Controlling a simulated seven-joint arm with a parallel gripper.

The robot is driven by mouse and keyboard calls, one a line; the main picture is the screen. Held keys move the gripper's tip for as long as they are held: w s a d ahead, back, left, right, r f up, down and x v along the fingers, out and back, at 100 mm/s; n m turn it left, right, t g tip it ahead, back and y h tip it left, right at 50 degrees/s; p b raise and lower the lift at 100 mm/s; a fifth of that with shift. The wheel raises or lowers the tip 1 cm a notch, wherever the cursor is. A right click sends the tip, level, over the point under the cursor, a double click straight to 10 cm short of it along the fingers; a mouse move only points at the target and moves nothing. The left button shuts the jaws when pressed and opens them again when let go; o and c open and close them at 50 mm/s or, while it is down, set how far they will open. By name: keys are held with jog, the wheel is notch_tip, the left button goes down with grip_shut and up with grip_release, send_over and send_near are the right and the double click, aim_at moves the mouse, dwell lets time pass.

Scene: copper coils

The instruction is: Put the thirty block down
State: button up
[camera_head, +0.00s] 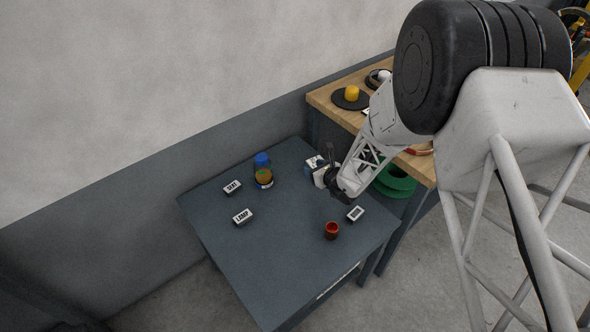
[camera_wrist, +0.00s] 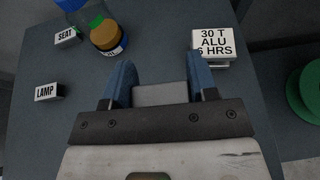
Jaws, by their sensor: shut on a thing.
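My gripper (camera_head: 328,178) is over the back right of the dark table. In the wrist view its two blue-grey fingers (camera_wrist: 161,84) are shut on a plain grey block (camera_wrist: 160,94). A pale face of this block (camera_head: 319,177) shows beside the fingers in the head view. Its label is not readable, so I cannot confirm that it is the thirty block. I cannot tell whether it touches the table. A white sign reading "30 T ALU 6 HRS" (camera_wrist: 213,44) stands just beyond the right finger; it also shows in the head view (camera_head: 314,162).
The dark table (camera_head: 270,265) also holds SEAT (camera_head: 232,187) and LAMP (camera_head: 243,217) blocks, a blue-topped jar (camera_head: 262,159), an orange-lidded jar (camera_head: 264,177), a red cup (camera_head: 332,230) and another labelled block (camera_head: 355,213). A green spool (camera_head: 394,182) is at right. The table's front is clear.

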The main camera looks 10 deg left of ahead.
jog(key=shift+n+g, duration=0.3)
jog(key=shift+s+a+f, duration=0.55)
jog(key=shift+a+f, duration=0.2)
jog(key=shift+a, duration=0.55)
jog(key=shift+s+a+f, duration=0.6)
jog(key=shift+a+f, duration=0.1)
jog(key=shift+a, duration=0.55)
jog(key=shift+s+a+f, duration=0.55)
jog(key=shift+a+f, duration=0.2)
jog(key=shift+a, duration=0.55)
jog(key=shift+w, duration=0.1)
send_over(282, 167)
jog(key=shift+a+f, duration=0.1)
jog(key=shift+f, duration=0.65)
jog(key=shift+f, duration=1.75)
jog(key=shift+f, duration=0.15)
jog(key=o, duration=1.3)
